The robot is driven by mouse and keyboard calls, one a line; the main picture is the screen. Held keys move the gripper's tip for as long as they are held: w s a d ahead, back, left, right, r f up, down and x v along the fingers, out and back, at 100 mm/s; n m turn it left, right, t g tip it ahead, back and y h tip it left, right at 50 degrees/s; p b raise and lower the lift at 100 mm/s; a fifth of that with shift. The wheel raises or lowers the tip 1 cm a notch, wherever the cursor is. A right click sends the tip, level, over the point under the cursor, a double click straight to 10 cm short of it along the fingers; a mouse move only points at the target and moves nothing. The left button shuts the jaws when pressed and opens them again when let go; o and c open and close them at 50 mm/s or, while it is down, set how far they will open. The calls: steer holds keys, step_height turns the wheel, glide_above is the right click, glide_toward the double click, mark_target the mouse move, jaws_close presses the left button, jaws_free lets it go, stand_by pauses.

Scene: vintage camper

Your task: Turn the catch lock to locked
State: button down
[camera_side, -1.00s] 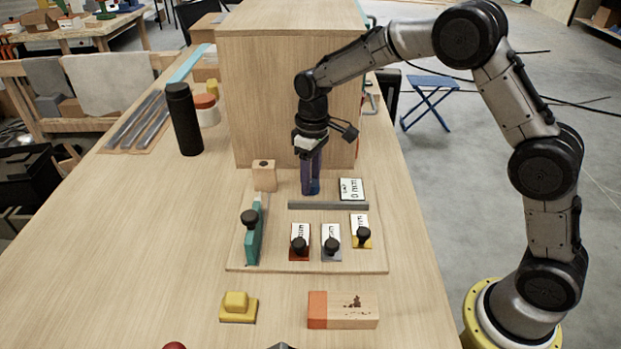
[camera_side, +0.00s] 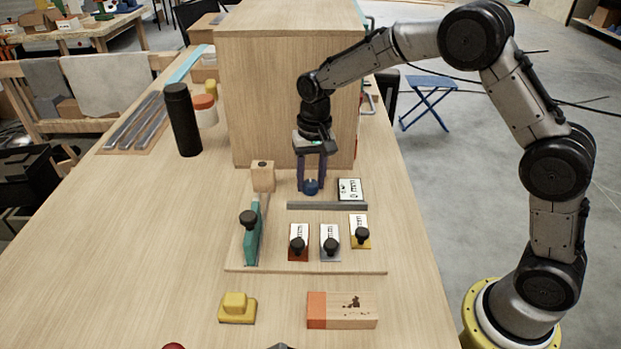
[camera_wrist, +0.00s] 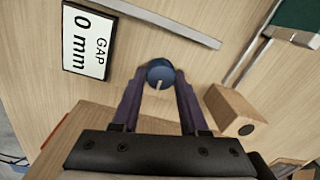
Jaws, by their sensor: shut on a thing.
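A round blue knob (camera_side: 311,187), which I take for the catch lock, stands on the board in front of the large wooden box. It also shows in the wrist view (camera_wrist: 160,73), with a pale line on its face pointing toward the bottom of that picture. My gripper (camera_side: 311,182) points down with its two purple fingers on either side of the knob, shut on it. The fingertips also show in the wrist view (camera_wrist: 159,77). No locked or unlocked marking is readable near the knob.
A "GAP 0 mm" sign (camera_wrist: 87,42) lies beside the knob. A grey metal bar (camera_side: 327,205) runs in front. A small wooden block (camera_side: 263,177) stands to the left, near a teal lever with a black knob (camera_side: 251,233). Several labelled tabs with black knobs stand nearer. The wooden box (camera_side: 285,95) rises close behind.

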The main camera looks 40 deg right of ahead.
mark_target(314, 182)
steer(key=shift+r+m, duration=0.1)
steer(key=shift+m, duration=0.4)
steer(key=shift+c, duration=2.1)
jaws_free()
step_height(314, 182, up, 14)
steer(key=shift+s+d, duration=0.2)
steer(key=shift+d, duration=0.1)
